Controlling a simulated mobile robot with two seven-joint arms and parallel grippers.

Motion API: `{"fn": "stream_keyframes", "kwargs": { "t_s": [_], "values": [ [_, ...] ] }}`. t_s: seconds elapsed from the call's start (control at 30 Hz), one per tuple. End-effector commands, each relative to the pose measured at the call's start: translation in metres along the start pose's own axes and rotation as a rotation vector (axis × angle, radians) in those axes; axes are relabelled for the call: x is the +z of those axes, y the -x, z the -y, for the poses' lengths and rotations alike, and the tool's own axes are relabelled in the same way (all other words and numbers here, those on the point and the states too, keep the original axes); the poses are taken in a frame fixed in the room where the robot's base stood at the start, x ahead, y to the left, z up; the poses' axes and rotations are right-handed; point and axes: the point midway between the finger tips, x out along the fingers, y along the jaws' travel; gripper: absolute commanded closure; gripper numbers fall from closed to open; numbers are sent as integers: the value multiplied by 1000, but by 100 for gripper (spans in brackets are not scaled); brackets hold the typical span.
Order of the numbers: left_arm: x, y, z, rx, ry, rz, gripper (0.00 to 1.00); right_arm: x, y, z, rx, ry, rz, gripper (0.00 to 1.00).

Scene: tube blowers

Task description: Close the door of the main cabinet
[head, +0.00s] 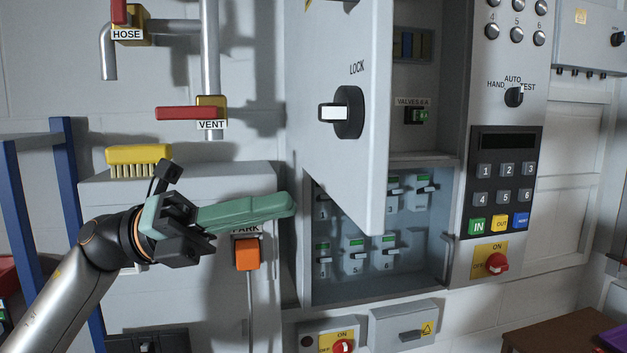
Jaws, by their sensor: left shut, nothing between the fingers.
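The main cabinet (451,160) stands at the centre right. Its light grey door (350,60) is open and swung out towards me, with a black LOCK knob (348,112) with a white grip on it. Inside, several breakers (357,245) show below the door's edge. My left gripper (290,205) is shut and empty, its green fingers pointing right. Its tips are left of the door, near the cabinet's left side; I cannot tell if they touch anything. My right gripper is out of view.
A keypad panel (503,180) is on the cabinet's right. Red-handled VENT (188,113) and HOSE (127,33) valves hang at the upper left. A yellow brush (138,155) lies on a grey box (240,178) behind my left arm. A brown table (565,335) is at the lower right.

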Motion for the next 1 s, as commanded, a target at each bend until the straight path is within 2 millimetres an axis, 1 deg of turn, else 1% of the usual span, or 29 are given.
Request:
{"fn": "stream_keyframes", "kwargs": {
  "t_s": [0.03, 0.17, 0.3, 0.5, 0.6, 0.7, 0.77, 0.87, 1.0],
  "values": [
    [1, -4, 17, 49, -88, -75, 100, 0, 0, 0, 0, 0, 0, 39],
    [-1, -6, 48, 186, -275, -250, 100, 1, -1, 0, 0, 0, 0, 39],
    [0, 2, 81, 360, -458, -406, 100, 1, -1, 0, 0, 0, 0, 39],
    [4, 22, 120, 583, -633, -539, 100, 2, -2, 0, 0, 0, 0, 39],
    [5, 30, 131, 650, -675, -568, 100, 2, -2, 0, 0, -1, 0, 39],
    [5, 33, 136, 682, -692, -582, 100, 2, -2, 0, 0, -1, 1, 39],
    [5, 33, 135, 688, -695, -585, 100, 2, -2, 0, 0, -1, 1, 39],
    [2, 26, 128, 689, -696, -588, 100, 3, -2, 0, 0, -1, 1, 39],
    [-5, 10, 109, 686, -694, -590, 100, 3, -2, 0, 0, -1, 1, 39]
  ]
}}
